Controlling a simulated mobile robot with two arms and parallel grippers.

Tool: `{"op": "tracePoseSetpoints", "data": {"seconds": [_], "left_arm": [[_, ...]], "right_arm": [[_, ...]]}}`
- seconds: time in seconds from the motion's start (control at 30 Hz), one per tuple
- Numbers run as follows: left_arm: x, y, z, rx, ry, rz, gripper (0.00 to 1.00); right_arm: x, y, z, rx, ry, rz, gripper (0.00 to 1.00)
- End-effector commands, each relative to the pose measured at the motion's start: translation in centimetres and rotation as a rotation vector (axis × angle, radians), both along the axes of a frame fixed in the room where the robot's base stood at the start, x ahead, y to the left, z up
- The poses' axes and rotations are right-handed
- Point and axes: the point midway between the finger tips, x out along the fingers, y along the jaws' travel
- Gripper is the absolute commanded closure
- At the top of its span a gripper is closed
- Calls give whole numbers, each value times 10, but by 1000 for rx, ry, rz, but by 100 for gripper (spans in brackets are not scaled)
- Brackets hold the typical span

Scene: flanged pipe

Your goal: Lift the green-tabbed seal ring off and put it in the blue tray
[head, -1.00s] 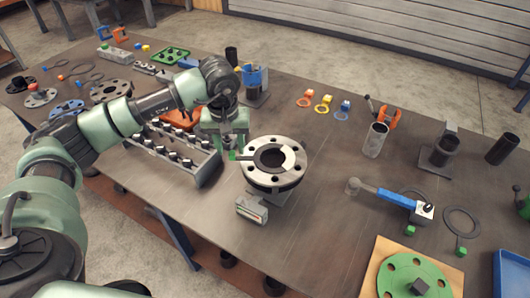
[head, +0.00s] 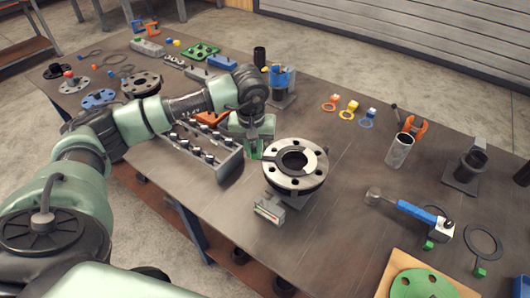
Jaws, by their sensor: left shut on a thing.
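The pipe flange (head: 314,172) stands upright on the bench, with a pale, bolt-holed top face. A thin dark seal ring (head: 278,157) lies at the flange top around the bore, its tab side toward the left. My left gripper (head: 255,152) is at the flange's left edge, pointing down, shut on the ring's green tab; its fingers mostly hide the tab. I cannot tell whether the ring is clear of the face. A corner of the blue tray (head: 522,286) shows at the lower right edge. My right gripper is not in view.
A rack of bolts (head: 205,150) stands close left of my gripper. A small gauge box (head: 269,209) sits before the flange. A blue-handled tool (head: 415,211), a loose dark ring with green tab (head: 482,238) and a green flange plate (head: 420,284) lie to the right.

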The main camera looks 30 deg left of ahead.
Motion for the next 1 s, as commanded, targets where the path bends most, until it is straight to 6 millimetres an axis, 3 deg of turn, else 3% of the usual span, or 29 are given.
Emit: {"op": "tracePoseSetpoints", "data": {"seconds": [0.27,0.63,0.8,1.0], "left_arm": [[2,0,34,0,-7,1,100],[2,-1,140,-1,-8,-1,100],[1,0,179,0,-5,1,100],[0,0,196,1,-2,0,100]], "right_arm": [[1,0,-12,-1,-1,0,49],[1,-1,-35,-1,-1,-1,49],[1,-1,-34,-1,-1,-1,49],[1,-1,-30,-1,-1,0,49]]}}
